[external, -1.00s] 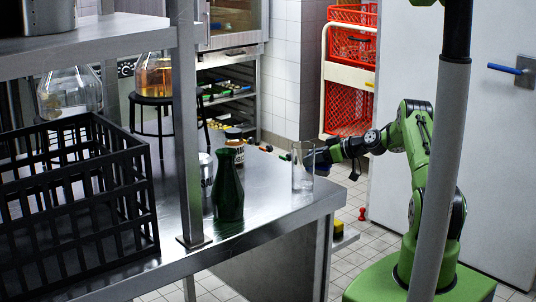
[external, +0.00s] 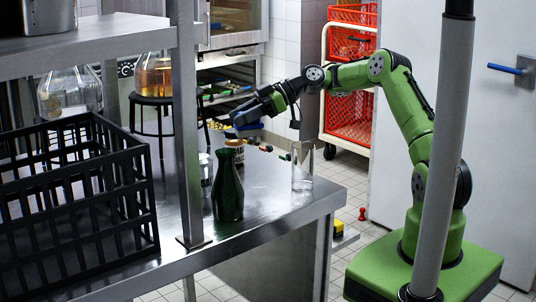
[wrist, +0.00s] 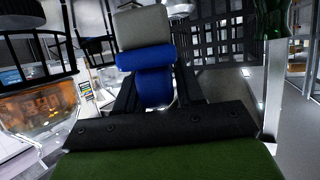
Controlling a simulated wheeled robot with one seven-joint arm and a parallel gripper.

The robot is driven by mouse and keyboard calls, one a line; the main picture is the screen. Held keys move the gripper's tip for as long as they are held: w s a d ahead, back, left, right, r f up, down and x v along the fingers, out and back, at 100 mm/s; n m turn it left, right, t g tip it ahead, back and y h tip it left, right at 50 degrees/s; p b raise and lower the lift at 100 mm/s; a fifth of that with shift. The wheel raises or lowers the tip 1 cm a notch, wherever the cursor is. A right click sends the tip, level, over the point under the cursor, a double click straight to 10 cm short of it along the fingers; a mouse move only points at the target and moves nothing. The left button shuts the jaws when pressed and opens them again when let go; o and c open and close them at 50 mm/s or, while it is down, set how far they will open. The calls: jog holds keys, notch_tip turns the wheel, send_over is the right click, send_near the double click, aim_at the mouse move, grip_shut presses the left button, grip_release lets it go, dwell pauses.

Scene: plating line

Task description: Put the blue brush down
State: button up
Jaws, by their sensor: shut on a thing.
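The blue brush (wrist: 150,80), with a light grey block-shaped end, is between the black fingers of my gripper (wrist: 152,95) in the wrist view. My gripper is shut on it. The brush looks clear of the table; the exact gap is hard to tell.
A black crate (external: 75,200) and a metal post (external: 187,130) are left. The table's front right is bare.

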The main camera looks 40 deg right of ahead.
notch_tip(320, 180, down, 12)
jog(key=shift+f+b, duration=0.25)
jog(key=shift+b, duration=0.4)
jog(key=shift+f, duration=0.1)
jog(key=o, duration=1.1)
jog(key=shift+c, duration=0.2)
jog(key=shift+d+r, duration=0.2)
jog(key=shift+r, duration=0.1)
jog(key=v, duration=1.1)
jog(key=shift+s+d+p, duration=0.2)
jog(key=shift+p, duration=0.2)
